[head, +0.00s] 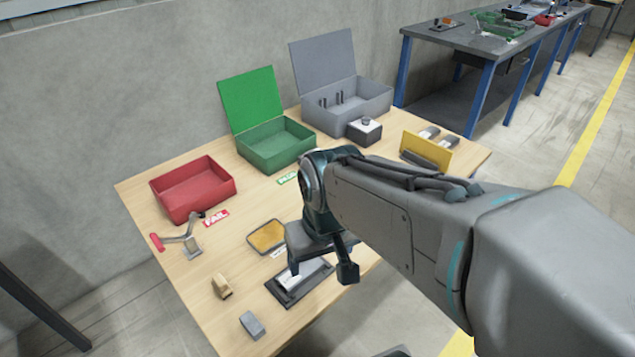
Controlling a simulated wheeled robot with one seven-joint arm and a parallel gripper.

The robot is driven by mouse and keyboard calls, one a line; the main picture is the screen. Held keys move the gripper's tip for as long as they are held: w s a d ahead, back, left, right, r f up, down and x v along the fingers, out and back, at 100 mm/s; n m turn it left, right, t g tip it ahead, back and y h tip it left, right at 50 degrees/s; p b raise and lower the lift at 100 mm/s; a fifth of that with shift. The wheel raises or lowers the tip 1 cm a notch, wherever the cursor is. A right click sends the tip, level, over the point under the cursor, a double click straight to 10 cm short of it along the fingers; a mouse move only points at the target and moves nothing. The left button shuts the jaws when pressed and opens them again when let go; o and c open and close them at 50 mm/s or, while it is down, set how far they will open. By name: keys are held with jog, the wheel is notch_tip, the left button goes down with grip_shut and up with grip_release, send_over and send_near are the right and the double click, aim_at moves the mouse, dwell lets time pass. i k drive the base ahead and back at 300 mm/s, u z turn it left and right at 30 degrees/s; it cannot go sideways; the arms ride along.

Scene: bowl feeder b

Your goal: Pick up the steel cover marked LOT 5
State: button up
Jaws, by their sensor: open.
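No LOT 5 marking can be read in the head view, so I cannot tell which piece is the steel cover. A small grey metal-looking block (253,325) lies near the front edge of the table. A pale plate-like piece (290,281) lies on a dark fixture (284,298), partly hidden by my gripper. More grey pieces (430,132) stand at the yellow holder (432,152) at the back right. My gripper (320,270) is open, pointing down over the dark fixture, with nothing seen between its fingers. Its height above the fixture is hard to judge.
The wooden table (150,200) also carries a red bin (193,190), a lidded green box (275,148), a lidded grey box (350,108), a dark block (364,131), a toggle clamp (190,245), an amber-filled tray (267,236) and a tan block (221,287).

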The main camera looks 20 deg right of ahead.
aim_at(450, 142)
jog(key=u, duration=0.05)
jog(key=k, duration=0.95)
jog(key=u, duration=0.95)
jog(key=i, duration=0.7)
jog(key=z, duration=2.4)
jog(key=i, duration=0.5)
jog(key=z, duration=0.05)
